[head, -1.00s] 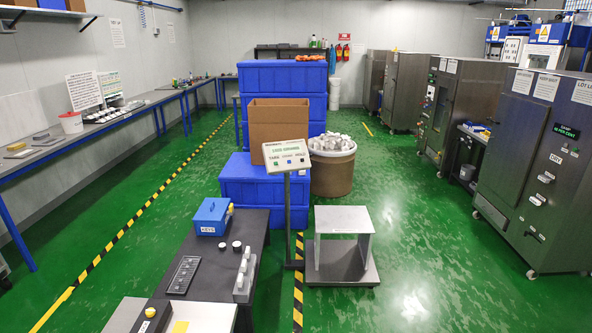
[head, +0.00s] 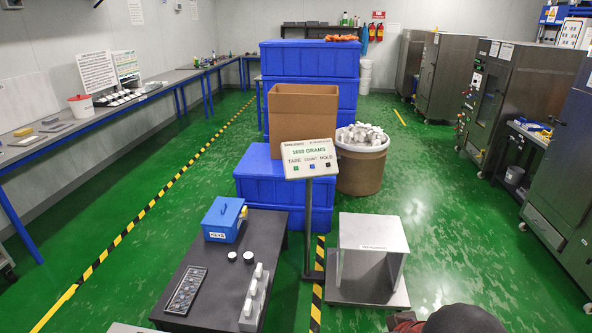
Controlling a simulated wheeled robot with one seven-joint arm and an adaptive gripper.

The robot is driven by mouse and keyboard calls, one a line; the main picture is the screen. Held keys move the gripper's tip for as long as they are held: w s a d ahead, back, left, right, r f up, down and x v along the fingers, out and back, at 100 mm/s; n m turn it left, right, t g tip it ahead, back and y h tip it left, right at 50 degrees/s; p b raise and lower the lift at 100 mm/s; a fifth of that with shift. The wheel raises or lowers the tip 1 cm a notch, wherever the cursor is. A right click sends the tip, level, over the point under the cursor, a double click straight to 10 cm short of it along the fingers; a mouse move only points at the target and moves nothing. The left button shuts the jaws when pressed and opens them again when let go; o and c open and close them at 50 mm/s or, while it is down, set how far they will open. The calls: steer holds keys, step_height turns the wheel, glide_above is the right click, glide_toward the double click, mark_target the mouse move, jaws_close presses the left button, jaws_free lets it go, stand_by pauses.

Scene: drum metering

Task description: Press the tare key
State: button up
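The scale's indicator panel (head: 311,158) is a pale tilted board on top of a grey post, near the middle of the head view. Its top line seems to read a number in grams. Below are labels, with TARE at the left and HOLD at the right. The tare key (head: 297,165) is the small green one under TARE. A blue key (head: 312,166) sits in the middle and a black key (head: 327,164) at the right. Nothing covers the panel. My gripper cannot be made out in the head view.
The steel weighing platform (head: 395,295) with a grey stand (head: 373,232) is right of the post. A black table (head: 205,255) with a blue box (head: 223,219) is at left. Blue crates (head: 262,190), a cardboard box (head: 300,108) and a drum (head: 361,172) stand behind the panel.

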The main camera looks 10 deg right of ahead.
steer(key=shift+c, duration=0.4)
steer(key=shift+s, duration=0.1)
jaws_close()
stand_by(1.3)
